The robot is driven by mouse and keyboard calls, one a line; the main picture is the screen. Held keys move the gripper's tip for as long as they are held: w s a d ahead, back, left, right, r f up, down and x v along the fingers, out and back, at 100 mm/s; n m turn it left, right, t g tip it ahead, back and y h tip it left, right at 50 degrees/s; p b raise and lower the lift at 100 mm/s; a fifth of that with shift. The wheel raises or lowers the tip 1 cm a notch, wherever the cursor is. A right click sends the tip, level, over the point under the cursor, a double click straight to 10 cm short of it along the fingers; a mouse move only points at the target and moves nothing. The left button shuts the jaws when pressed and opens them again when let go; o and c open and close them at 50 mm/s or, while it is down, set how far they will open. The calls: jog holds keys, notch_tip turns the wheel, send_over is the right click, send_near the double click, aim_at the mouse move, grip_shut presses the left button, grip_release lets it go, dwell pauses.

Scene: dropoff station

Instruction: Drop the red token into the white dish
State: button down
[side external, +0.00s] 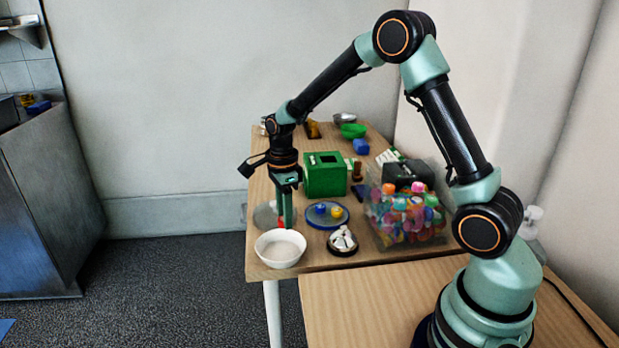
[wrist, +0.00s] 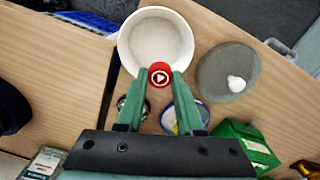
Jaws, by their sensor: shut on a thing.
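The red token (wrist: 160,75) is round, with a white triangle mark on its face. My gripper (wrist: 160,78) is shut on it, with one green finger on each side. In the wrist view the token overlaps the near rim of the white dish (wrist: 150,38). In the side view the white dish (side external: 281,260) stands at the front left corner of the table, and it looks empty. My gripper (side external: 286,222) points down beside and behind the dish there, and a bit of red shows at its tips. I cannot tell the token's exact height above the table.
A blue plate (side external: 319,223) with small yellow and blue pieces and a small bowl of white pieces (side external: 342,240) stand right of the dish. A grey disc (wrist: 212,78) lies close by. A green box (side external: 325,177) and a clear bin (side external: 390,240) of colourful pieces stand farther right.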

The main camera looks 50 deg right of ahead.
send_over(286, 249)
jog(key=shift+f, duration=2.25)
jog(key=shift+c, duration=2.3)
grip_release()
notch_tip(286, 249, up, 12)
jog(key=shift+f, duration=0.15)
jog(key=shift+r, duration=0.2)
